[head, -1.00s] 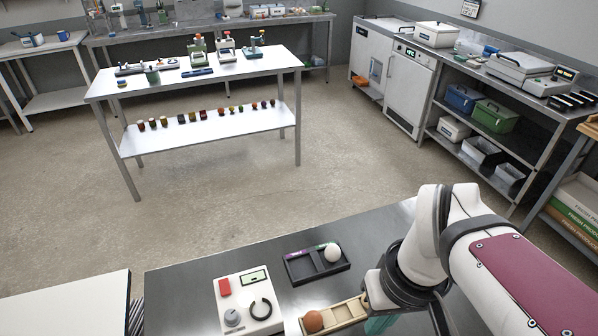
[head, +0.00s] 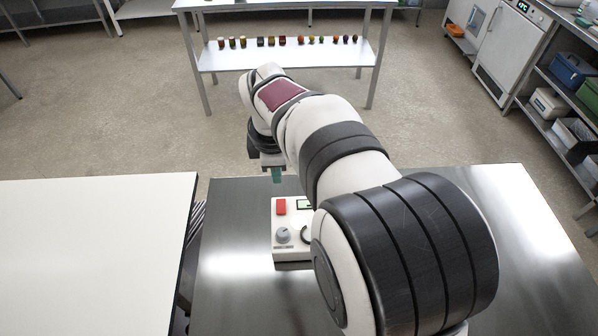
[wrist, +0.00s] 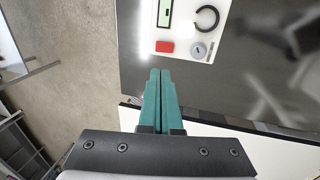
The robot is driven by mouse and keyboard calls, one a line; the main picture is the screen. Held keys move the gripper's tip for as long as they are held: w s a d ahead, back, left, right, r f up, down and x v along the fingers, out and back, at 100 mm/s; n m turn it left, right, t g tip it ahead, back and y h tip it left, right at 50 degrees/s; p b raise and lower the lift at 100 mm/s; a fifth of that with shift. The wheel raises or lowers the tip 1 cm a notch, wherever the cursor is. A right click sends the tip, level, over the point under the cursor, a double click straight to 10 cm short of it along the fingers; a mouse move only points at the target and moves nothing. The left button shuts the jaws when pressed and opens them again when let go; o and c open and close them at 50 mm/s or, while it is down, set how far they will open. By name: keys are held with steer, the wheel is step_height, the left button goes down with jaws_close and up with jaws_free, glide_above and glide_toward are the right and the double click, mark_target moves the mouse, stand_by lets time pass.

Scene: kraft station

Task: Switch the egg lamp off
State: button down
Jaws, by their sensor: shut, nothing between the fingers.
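The egg lamp looks to be the white box (head: 285,240) on the steel table in the head view, partly hidden by my arm. It has a red button (head: 280,206), a grey knob (head: 283,235), a small display and a dark ring. In the wrist view the box (wrist: 180,30) is at the top, with the red button (wrist: 165,47) just beyond my fingertips. My gripper (wrist: 160,72) has green fingers pressed together, with nothing between them. In the head view its tip (head: 276,176) appears by the box's far edge, near the button. I cannot tell if it touches.
The steel table (head: 235,285) is bare left of the box. A white table (head: 90,250) stands to the left, across a narrow gap. A shelf table (head: 290,60) with a row of small jars is across the floor. My arm covers much of the steel table's middle.

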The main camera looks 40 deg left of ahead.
mark_target(280, 202)
steer(key=f, duration=0.4)
steer(key=w+a+f, duration=0.1)
steer(key=f, duration=0.7)
steer(key=shift+w+a, duration=0.35)
steer(key=shift+w, duration=0.05)
steer(key=shift+f, duration=0.25)
